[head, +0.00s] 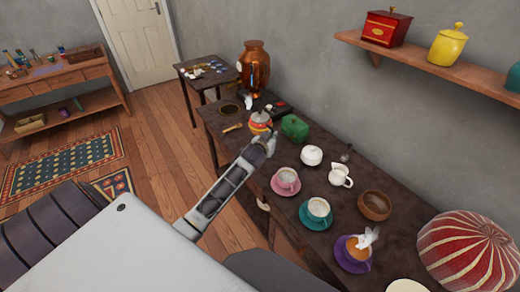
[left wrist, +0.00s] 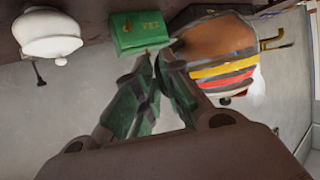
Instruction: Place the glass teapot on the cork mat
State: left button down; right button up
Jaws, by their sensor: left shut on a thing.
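The glass teapot (head: 260,119), with a grey lid and orange, yellow and red bands, is near the far end of the long dark table. My left gripper (head: 268,142) is shut on its near side. In the left wrist view the teapot's brown banded body (left wrist: 218,50) is against the fingers (left wrist: 150,95); the exact grip point is hidden. I cannot tell whether its base touches the table. A round dark-tan disc, apparently the cork mat (head: 229,107), lies bare at the table's far left corner. My right gripper is not in view.
A green tea box (head: 294,127) is just right of the teapot, close to the fingers. A copper urn (head: 254,68) stands behind. A wooden utensil (head: 232,127) lies near the mat. A white sugar bowl (head: 312,157) and several cups stand nearer.

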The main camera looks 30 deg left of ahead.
pick_arm(q)
jog(key=shift+w+r, duration=0.1)
jog(key=shift+w, duration=0.05)
dwell(0.4)
notch_tip(320, 180, down, 6)
dwell(0.6)
jog(key=shift+f, duration=0.2)
jog(key=shift+f+b, duration=0.35)
jog(key=shift+f, duration=1.45)
jog(key=c, duration=1.9)
grip_release()
jog(key=shift+f, duration=0.25)
jog(key=shift+c, duration=0.2)
jog(key=o, duration=0.4)
